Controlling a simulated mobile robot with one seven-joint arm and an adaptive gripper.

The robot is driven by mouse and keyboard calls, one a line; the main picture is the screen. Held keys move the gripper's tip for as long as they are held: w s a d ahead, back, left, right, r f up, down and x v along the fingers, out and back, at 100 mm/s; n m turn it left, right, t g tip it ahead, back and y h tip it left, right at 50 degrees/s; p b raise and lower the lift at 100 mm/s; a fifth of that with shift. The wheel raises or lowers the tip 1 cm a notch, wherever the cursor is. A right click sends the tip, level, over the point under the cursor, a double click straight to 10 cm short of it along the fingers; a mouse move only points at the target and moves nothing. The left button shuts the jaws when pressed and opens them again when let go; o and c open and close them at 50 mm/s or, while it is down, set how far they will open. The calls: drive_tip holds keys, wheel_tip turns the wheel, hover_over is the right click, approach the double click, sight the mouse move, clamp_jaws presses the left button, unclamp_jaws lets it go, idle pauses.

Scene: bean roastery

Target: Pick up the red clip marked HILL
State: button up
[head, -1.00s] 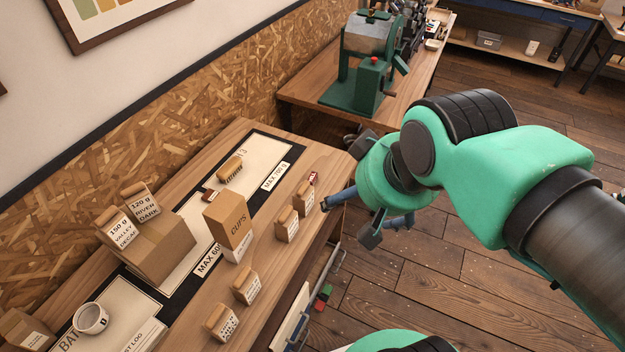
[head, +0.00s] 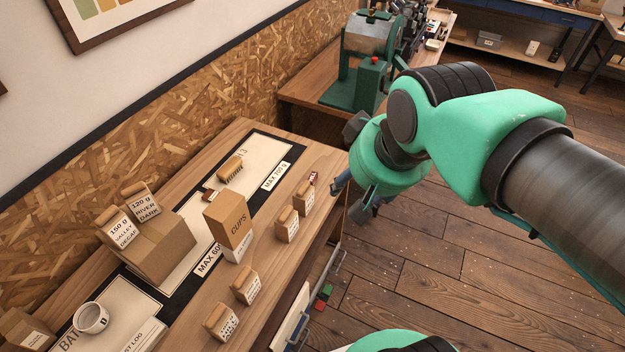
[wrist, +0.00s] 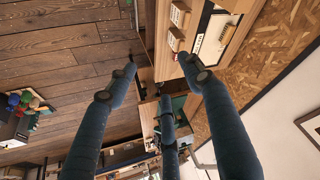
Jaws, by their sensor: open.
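A small red clip (head: 313,177) lies near the right edge of the wooden table, just behind a paper bag; its marking is too small to read. A small red shape at the table edge in the wrist view (wrist: 175,57) looks like the same clip. A second small dark red piece (head: 210,196) lies on the pale mat, and I cannot read any mark on it. My gripper (head: 350,198) is open and empty, just right of the table edge and the first clip, not touching it. In the wrist view its blue fingers (wrist: 160,76) are spread apart.
Small paper bags (head: 287,225) stand along the table's front edge, with a taller CUPS box (head: 228,222) behind them. A green roaster (head: 358,85) stands on the far bench (head: 300,92). Red and green items (head: 323,297) hang at the table's side.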

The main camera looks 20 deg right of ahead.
drive_tip(key=w+m+g, duration=0.1)
drive_tip(key=w+m, duration=0.1)
drive_tip(key=w, duration=1)
drive_tip(key=m+g, duration=0.4)
drive_tip(key=m, duration=0.1)
hover_over(314, 177)
wheel_tip(314, 177, down, 27)
drive_tip(key=shift+w+b, duration=0.2)
drive_tip(key=shift+b, duration=0.15)
drive_tip(key=shift+f, duration=0.1)
drive_tip(key=shift+f+b, duration=0.65)
drive_tip(key=shift+f, duration=3.6)
